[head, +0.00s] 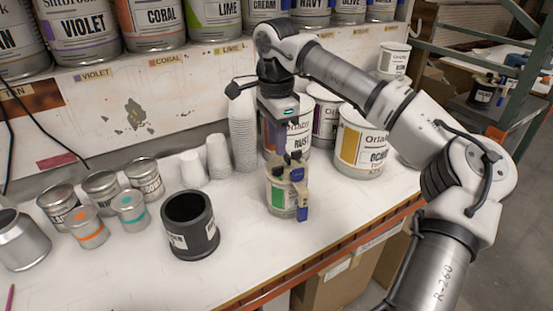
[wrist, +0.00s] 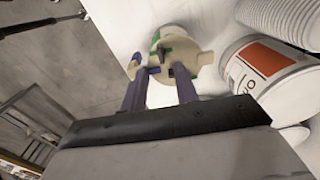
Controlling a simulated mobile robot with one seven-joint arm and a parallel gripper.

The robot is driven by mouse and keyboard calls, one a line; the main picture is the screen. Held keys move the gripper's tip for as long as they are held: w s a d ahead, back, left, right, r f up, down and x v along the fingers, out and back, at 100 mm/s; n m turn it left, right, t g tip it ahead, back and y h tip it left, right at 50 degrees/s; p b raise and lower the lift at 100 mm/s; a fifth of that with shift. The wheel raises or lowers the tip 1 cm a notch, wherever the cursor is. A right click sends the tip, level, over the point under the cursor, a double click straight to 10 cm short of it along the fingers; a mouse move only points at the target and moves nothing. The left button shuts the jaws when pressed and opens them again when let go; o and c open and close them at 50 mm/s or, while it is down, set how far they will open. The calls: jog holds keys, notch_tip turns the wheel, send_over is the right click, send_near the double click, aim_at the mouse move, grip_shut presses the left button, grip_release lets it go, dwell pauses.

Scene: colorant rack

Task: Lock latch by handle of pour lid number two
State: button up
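A small can with a green label (head: 278,197) stands upright on the white bench, with a beige pour lid (head: 275,166) on top. Dark latch pieces show on the lid, and a beige arm with a blue end (head: 302,213) hangs down its front right side. My gripper (head: 288,157) points down right at the lid. In the wrist view, the gripper's two bluish fingers (wrist: 159,78) are apart, reaching to the edge of the beige lid (wrist: 188,54). Part of the lid shows between them; I cannot tell whether they touch it. No lid number is readable.
Large paint cans, including an ochre one (head: 361,143), stand close behind and right. White cup stacks (head: 243,135) stand behind left. A black cylinder (head: 190,226) is left of the can. Bench space in front is clear to the orange edge. Another lidded can (head: 481,94) sits far right.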

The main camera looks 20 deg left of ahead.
aim_at(278, 171)
notch_tip(278, 171, down, 7)
jog(key=shift+p, duration=0.75)
grip_shut()
